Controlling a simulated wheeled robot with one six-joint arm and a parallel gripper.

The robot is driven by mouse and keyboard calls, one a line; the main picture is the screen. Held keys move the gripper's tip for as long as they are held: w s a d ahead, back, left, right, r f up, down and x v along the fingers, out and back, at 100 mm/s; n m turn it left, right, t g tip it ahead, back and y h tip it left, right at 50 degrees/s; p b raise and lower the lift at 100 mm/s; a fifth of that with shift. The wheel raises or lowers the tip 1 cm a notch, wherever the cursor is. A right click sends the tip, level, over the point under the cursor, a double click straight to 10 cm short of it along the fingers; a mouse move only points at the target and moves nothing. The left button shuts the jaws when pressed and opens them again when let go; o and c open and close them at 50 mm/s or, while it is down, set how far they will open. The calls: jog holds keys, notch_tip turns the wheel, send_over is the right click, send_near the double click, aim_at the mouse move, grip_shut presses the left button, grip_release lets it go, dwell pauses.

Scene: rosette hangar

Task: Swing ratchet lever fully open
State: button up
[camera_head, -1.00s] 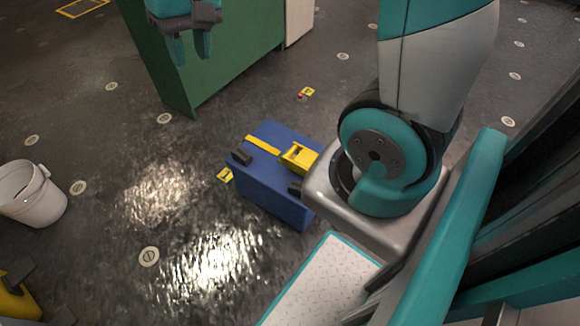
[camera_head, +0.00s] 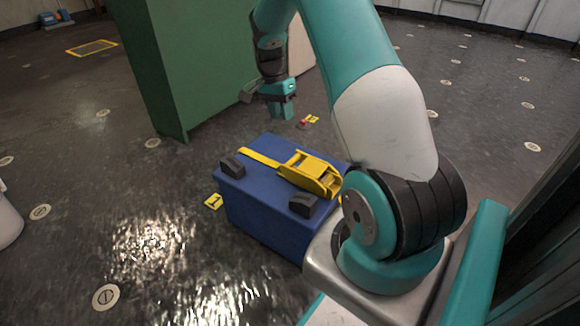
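A blue case (camera_head: 265,215) stands on the floor in front of my base. A yellow strap (camera_head: 259,158) runs across its top to a yellow ratchet (camera_head: 312,174) near the right side of the top. The ratchet's lever (camera_head: 322,180) appears folded low over its body; its exact angle is hard to tell. My gripper (camera_head: 283,112) hangs with teal fingers pointing down, beyond the case's far edge in the picture and apart from the ratchet. It holds nothing that I can see. The fingers overlap from this side, so their gap is unclear.
Black corner blocks (camera_head: 232,165) sit on the case's top. A green cabinet (camera_head: 205,70) stands behind, near my arm. A small red object and yellow tag (camera_head: 309,120) lie on the floor behind the case. The floor to the left is mostly clear.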

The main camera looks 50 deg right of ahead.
jog(key=s+f+b, duration=0.1)
jog(key=f+b, duration=0.1)
jog(key=f, duration=0.3)
jog(key=s+f+b, duration=0.1)
jog(key=f+b, duration=0.2)
jog(key=f, duration=0.2)
jog(key=s+f+b, duration=0.1)
jog(key=f+b, duration=0.1)
jog(key=f, duration=0.3)
jog(key=shift+d+f+b, duration=0.1)
jog(key=shift+f+b, duration=0.25)
grip_shut()
